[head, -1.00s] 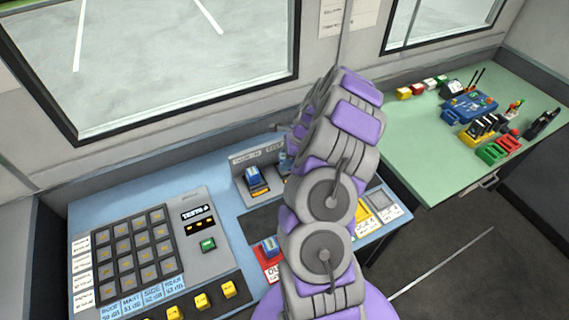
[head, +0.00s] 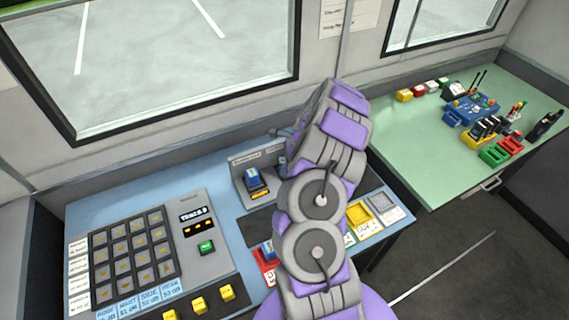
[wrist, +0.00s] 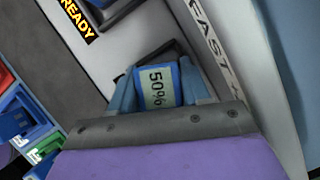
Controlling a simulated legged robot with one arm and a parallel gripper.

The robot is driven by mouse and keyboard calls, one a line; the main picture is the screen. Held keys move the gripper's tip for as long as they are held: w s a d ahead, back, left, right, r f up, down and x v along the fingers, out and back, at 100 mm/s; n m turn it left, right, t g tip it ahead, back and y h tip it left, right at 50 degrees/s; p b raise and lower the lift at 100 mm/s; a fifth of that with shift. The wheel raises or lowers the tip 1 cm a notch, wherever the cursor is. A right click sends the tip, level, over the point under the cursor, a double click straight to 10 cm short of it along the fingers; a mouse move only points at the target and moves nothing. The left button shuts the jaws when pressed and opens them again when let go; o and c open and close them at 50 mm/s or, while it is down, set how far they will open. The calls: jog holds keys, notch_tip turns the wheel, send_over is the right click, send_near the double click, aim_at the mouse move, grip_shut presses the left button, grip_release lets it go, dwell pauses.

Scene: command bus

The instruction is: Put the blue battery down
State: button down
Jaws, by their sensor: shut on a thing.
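The blue battery (wrist: 158,88), with a pale "50%" label, is between the two blue fingers of my gripper (wrist: 159,90) in the wrist view. The gripper is shut on it. It is over the pale charger panel (wrist: 122,62), beside a dark slot edge and near the "FAST" lettering. I cannot tell whether the battery touches the panel. In the head view my arm hides my gripper and the held battery. Another blue battery (head: 256,178) stands in the left charger bay, above a lit orange display that reads "READY" in the wrist view (wrist: 78,18).
A red tray (head: 263,267) holding a blue item is partly behind my arm. A yellow tray (head: 360,215) and a grey one (head: 382,204) lie right of it. A keypad console (head: 135,250) fills the desk's left. The green table (head: 425,150) carries several items.

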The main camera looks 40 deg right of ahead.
jog(key=shift+s+d+f, duration=0.15)
jog(key=shift+f, duration=0.05)
jog(key=shift+s+f, duration=0.15)
jog(key=shift+f, duration=0.1)
jog(key=c, duration=0.9)
grip_release()
jog(key=shift+c, duration=0.2)
jog(key=shift+o, duration=0.7)
jog(key=shift+s+f, duration=0.15)
jog(key=shift+r+b, duration=0.3)
jog(key=shift+r, duration=0.1)
jog(key=w+p+v, duration=0.1)
jog(key=p+v, duration=0.2)
jog(key=v, duration=0.9)
jog(key=shift+a+r+p, duration=0.25)
jog(key=shift+r+p, duration=0.1)
jog(key=shift+r, duration=0.1)
